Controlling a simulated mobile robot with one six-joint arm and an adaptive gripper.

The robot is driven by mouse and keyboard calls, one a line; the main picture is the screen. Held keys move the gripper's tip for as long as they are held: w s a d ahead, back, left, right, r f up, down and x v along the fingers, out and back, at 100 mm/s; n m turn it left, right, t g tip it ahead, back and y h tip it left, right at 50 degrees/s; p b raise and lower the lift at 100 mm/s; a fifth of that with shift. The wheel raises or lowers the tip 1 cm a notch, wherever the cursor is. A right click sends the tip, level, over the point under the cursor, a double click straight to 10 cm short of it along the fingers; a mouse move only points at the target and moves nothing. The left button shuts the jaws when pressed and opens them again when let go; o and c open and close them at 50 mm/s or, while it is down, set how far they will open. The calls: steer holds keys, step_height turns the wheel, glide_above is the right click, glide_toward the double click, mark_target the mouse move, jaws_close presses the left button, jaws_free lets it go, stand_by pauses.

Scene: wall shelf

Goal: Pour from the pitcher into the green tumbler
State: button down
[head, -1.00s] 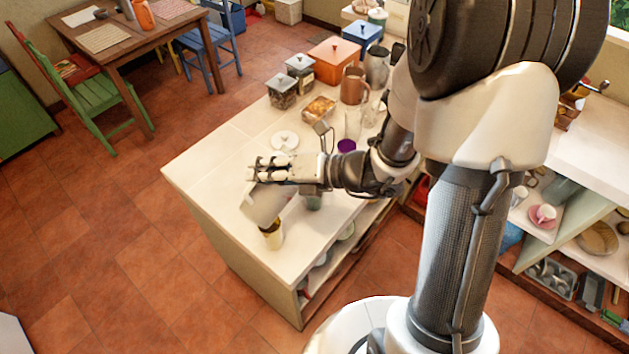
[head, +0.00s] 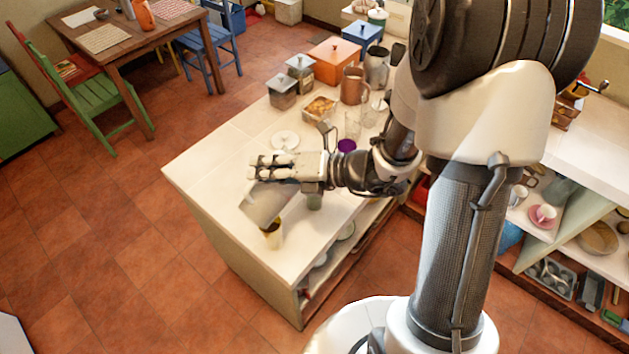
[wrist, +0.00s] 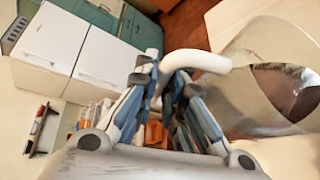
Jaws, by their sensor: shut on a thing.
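My gripper (head: 257,167) is shut on the white handle (wrist: 195,61) of the pitcher. The pitcher (head: 266,203) is pale, hangs over the counter and is tilted, with its lower end in the picture near a yellow-and-white cup (head: 272,238). In the wrist view the pitcher (wrist: 245,100) is at the right, and something dark brown shows inside its mouth. A grey-green tumbler (head: 314,202) stands just below my gripper, partly hidden; it seems to be the green one. I cannot tell whether anything is flowing out.
A purple cup (head: 346,146), clear glasses (head: 353,125) and a white round lid or plate (head: 285,141) stand close behind my gripper. Lidded jars (head: 283,92), an orange box (head: 335,60) and a brown jug (head: 354,85) are further back. The counter's left part (head: 215,165) is clear.

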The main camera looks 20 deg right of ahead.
steer(key=shift+w+d+r+y, duration=0.1)
steer(key=shift+w+d+y, duration=0.1)
steer(key=shift+y, duration=0.1)
stand_by(0.4)
steer(key=shift+w+d+f+m+y+b, duration=0.3)
steer(key=shift+d+f+m+b, duration=0.2)
steer(key=shift+m+b, duration=0.15)
stand_by(6.7)
